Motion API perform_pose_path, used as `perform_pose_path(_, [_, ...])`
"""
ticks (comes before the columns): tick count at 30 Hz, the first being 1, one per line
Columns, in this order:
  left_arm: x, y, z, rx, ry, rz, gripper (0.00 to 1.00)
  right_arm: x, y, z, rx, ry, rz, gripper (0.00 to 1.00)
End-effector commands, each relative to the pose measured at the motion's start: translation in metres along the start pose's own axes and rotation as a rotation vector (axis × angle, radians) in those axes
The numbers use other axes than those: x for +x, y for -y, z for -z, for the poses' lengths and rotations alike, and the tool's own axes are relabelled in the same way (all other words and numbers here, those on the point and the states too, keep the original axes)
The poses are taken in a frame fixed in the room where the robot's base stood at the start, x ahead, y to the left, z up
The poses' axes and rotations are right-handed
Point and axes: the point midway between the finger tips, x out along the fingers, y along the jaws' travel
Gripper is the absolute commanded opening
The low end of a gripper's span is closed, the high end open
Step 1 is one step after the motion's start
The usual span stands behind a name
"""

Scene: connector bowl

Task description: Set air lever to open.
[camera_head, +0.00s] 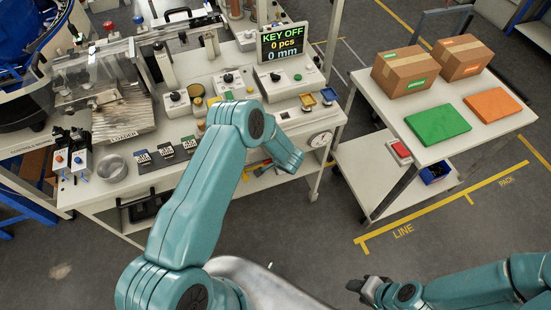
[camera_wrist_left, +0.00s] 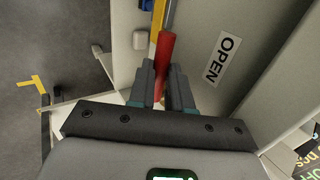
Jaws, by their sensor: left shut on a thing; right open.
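The air lever's red handle (camera_wrist_left: 166,46) shows in the left wrist view, running up from between my fingers. A white label reading OPEN (camera_wrist_left: 222,58) is on the pale panel to its right. My left gripper (camera_wrist_left: 163,82) is shut on the red handle, one dark finger on each side. The handle's lower end is hidden by the gripper. In the head view my left arm bends down at the workbench's front edge, and I cannot make out the lever there. My right gripper (camera_head: 368,287) is open and empty over the floor at the bottom.
The workbench (camera_head: 82,199) carries a display (camera_head: 281,43) reading KEY OFF, 0 pcs, 0 mm, several control boxes and a metal bowl (camera_head: 112,168). A cart (camera_head: 375,140) with two cartons stands right. Floor between is clear.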

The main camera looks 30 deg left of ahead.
Motion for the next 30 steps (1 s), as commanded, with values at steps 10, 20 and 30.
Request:
perform_pose_path(10, [0.0, 0.0, 0.001, 0.0, 0.001, 0.003, 0.29, 0.0, 0.0, 0.0, 0.0, 0.0, 0.0, 0.44])
perform_pose_path(20, [-0.014, 0.001, 0.002, -0.001, 0.0, 0.002, 0.29, 0.001, 0.0, 0.0, 0.0, 0.0, 0.0, 0.44])
perform_pose_path(30, [-0.101, 0.001, 0.002, 0.001, -0.002, 0.004, 0.29, 0.003, -0.001, 0.0, 0.0, 0.0, 0.0, 0.44])
